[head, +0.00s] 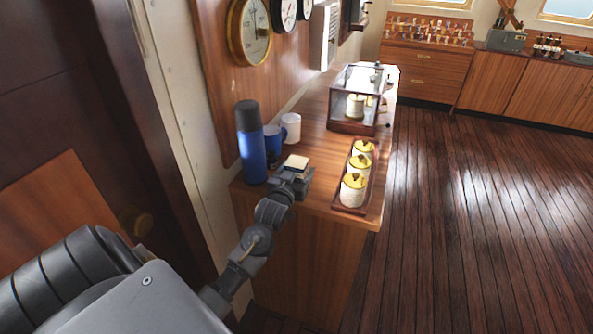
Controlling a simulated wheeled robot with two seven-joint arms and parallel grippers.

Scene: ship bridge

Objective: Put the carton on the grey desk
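A small box with a cream top and darker sides, which looks like the carton (296,163), is at the near end of a wooden cabinet top. My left gripper (291,178) is right at its near side and hides its lower part. I cannot tell whether the fingers are closed on it, or whether it rests on the wood. My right gripper is out of view. I see no grey desk in this view.
A blue flask (250,150), a blue mug (273,140) and a white mug (291,127) stand left of and behind the box. The floor (470,220) at right is clear.

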